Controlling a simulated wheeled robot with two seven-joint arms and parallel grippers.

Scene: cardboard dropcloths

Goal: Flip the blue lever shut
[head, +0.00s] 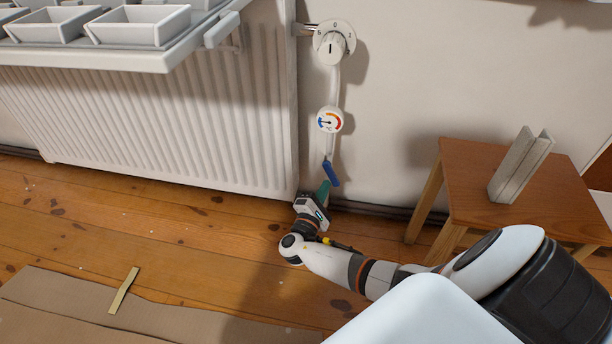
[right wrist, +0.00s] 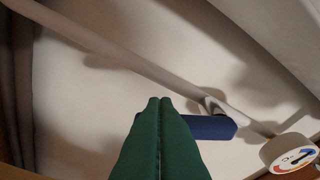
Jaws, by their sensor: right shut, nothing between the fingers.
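The blue lever (head: 331,173) sits on the thin white pipe below the round gauge (head: 330,120), beside the radiator. In the head view it slants down to the right from its pivot. My right gripper (head: 324,187) is just below it, with its green fingers shut and empty. In the right wrist view the closed fingers (right wrist: 160,104) rise in front of the blue lever (right wrist: 205,127) and overlap its left end. I cannot tell whether they touch it. The gauge (right wrist: 288,150) shows at the lower right there. My left gripper is not in view.
A white radiator (head: 180,110) stands left of the pipe, under a rack with grey trays (head: 140,25). A dial valve (head: 334,43) is above the gauge. A wooden stool (head: 470,175) with a grey angled piece (head: 520,168) stands to the right. Cardboard (head: 60,305) covers the floor at lower left.

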